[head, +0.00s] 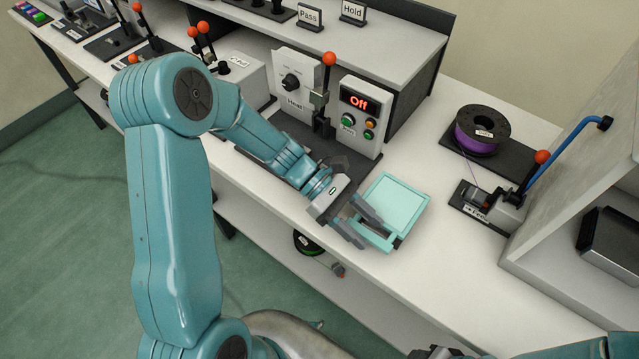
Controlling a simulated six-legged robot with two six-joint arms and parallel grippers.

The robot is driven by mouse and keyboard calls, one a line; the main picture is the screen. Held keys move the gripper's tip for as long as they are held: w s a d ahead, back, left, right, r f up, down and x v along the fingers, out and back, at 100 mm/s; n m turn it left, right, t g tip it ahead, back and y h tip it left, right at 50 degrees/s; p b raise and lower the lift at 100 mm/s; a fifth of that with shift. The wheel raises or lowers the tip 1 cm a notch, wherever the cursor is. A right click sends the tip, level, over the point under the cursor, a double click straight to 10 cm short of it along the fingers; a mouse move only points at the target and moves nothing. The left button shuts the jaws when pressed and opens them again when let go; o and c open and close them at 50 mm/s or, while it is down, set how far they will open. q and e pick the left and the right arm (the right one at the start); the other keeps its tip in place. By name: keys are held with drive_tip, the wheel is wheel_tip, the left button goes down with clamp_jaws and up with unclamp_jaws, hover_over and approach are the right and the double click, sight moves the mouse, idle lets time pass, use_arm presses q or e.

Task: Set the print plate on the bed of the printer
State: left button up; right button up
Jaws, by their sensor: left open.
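A pale teal square piece with a raised rim (397,202) lies on the white bench, right of the control box. It looks like a shallow tray, and I cannot tell for sure whether it is the print plate. My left gripper (373,236) is open at its near left edge, with the fingers reaching over or beside the rim. I cannot tell whether they touch it. A pale open-sided housing (570,195) at the right edge may be the printer, with a dark block (612,243) inside. My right gripper (440,352) is barely visible, cut off at the bottom edge.
A control box reading "Off" (358,118) and an orange-knobbed lever (329,60) stand behind my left gripper. A purple filament spool (482,130) and a blue tube (565,150) are at the right. The bench (440,265) is clear in front of the housing.

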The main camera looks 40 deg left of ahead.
use_arm(q)
drive_tip(key=v, duration=1.4)
drive_tip(key=shift+a+b, duration=0.35)
drive_tip(key=shift+b, duration=0.1)
drive_tip(key=shift+s, duration=0.2)
